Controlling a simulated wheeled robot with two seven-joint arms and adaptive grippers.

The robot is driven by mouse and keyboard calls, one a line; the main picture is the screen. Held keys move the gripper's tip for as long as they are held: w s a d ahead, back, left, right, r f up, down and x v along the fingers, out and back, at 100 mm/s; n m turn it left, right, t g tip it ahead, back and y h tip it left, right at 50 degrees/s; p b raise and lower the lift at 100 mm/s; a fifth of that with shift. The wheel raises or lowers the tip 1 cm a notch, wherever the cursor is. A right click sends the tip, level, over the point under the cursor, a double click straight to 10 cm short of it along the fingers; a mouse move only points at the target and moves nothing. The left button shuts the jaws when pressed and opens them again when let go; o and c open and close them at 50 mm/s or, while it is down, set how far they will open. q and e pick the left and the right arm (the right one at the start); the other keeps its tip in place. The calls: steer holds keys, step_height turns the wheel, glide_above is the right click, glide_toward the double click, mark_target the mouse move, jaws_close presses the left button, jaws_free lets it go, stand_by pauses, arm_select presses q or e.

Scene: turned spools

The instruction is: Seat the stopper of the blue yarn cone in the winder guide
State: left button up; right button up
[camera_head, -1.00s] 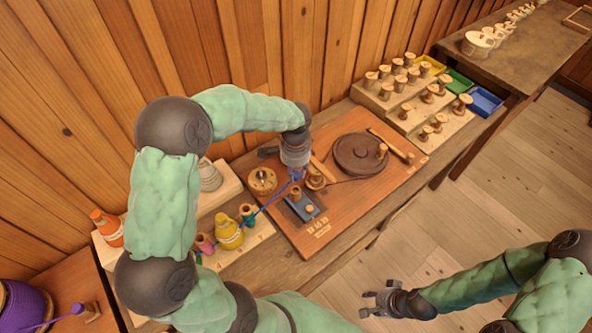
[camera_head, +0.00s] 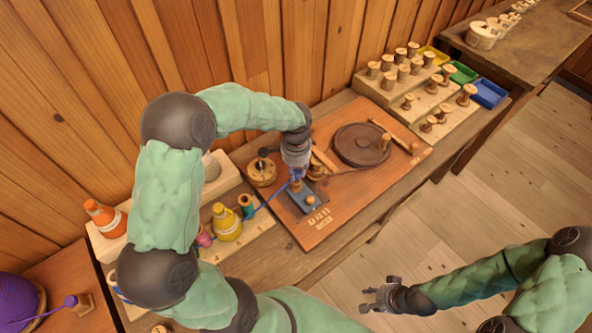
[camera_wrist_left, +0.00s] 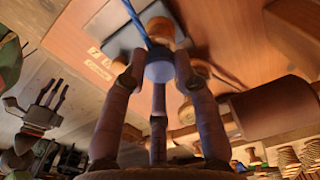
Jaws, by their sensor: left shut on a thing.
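My left gripper (camera_head: 297,176) is shut on a small blue stopper (camera_wrist_left: 159,66) with blue yarn tied to it. It hangs over the blue-grey block (camera_head: 308,203) on the wooden winder board, which I take as the winder guide. In the left wrist view the stopper overlaps a round wooden post (camera_wrist_left: 160,27) on that block; I cannot tell whether they touch. The blue yarn (camera_head: 262,206) runs down left past the small spools. The blue cone itself is hidden, likely behind my left arm. My right gripper (camera_head: 370,297) is open and empty over the floor.
The winder board (camera_head: 345,218) carries a dark turntable (camera_head: 360,144) and a round wooden piece (camera_head: 262,171). A yellow cone (camera_head: 227,223) and an orange cone (camera_head: 104,218) stand left. A stepped rack (camera_head: 443,105) of spools and coloured trays stand at the back right.

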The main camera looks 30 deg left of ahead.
arm_select(q)
steer(key=shift+f, duration=0.15)
steer(key=shift+f+b, duration=0.7)
steer(key=shift+f, duration=0.3)
steer(key=o, duration=1.2)
steer(key=shift+o, duration=0.2)
step_height(320, 180, up, 9)
steer(key=p, duration=0.7)
steer(key=shift+r, duration=0.1)
